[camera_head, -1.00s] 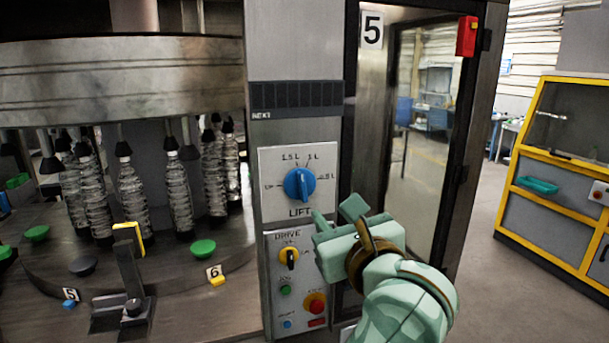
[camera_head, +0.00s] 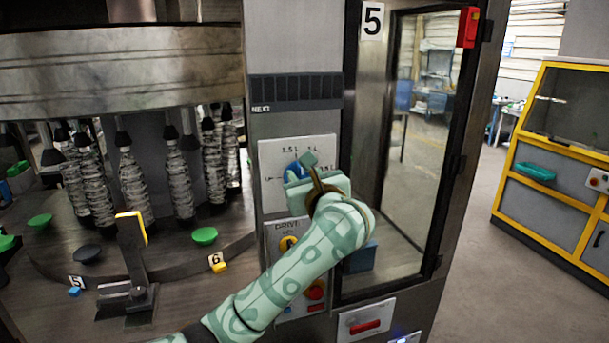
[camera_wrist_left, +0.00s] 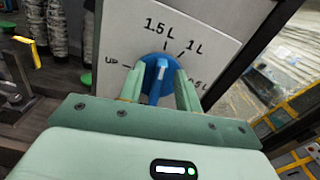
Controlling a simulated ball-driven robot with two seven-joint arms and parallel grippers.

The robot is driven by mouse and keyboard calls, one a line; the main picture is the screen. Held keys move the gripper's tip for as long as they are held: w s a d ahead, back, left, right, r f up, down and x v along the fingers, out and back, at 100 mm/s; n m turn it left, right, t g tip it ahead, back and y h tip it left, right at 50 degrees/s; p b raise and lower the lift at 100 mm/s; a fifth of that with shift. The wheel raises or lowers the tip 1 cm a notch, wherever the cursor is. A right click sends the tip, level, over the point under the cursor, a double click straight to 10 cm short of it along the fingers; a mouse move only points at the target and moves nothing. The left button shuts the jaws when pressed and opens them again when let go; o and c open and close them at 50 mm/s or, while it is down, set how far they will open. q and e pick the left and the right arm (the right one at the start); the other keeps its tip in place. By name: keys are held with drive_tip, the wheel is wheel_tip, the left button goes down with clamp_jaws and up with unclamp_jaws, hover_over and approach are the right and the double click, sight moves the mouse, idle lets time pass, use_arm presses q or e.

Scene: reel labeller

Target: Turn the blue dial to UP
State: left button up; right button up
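The blue dial (camera_head: 292,171) sits on the white LIFT plate (camera_head: 272,150) and is partly hidden by my left gripper (camera_head: 301,168) in the head view. In the wrist view the dial (camera_wrist_left: 157,75) stands between the two fingers of the left gripper (camera_wrist_left: 160,90), one on each side. The fingers look spread, and I cannot tell whether they touch the dial. Its white mark points upward, near the ticks by 1.5 L and 1 L. The UP label (camera_wrist_left: 111,61) is at the dial's left. My right gripper is not in view.
A glass door (camera_head: 420,120) is right of the panel. Bottles (camera_head: 133,185) stand on the carousel to the left, behind a yellow-topped post (camera_head: 132,245).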

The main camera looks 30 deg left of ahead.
use_arm(q)
clamp_jaws()
drive_tip(key=shift+f+n+b, duration=0.1)
drive_tip(key=shift+n+b, duration=0.2)
drive_tip(key=shift+b, duration=0.15)
drive_tip(key=shift+s+a+f+n+b, duration=0.2)
drive_tip(key=shift+f+n+b, duration=0.15)
drive_tip(key=shift+n+b, duration=2.95)
drive_tip(key=shift+s+a+f+n+b, duration=0.25)
drive_tip(key=shift+n+b, duration=1.8)
drive_tip(key=shift+b, duration=2.5)
drive_tip(key=shift+s+a+f+n+b, duration=0.1)
drive_tip(key=shift+f+n+b, duration=0.3)
drive_tip(key=shift+n+b, duration=2.9)
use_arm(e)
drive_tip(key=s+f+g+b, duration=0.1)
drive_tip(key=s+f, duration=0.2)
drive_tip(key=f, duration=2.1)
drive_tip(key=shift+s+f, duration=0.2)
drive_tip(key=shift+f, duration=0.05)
use_arm(q)
drive_tip(key=shift+m, duration=0.65)
unclamp_jaws()
drive_tip(key=shift+s+r, duration=0.1)
drive_tip(key=shift+d, duration=0.1)
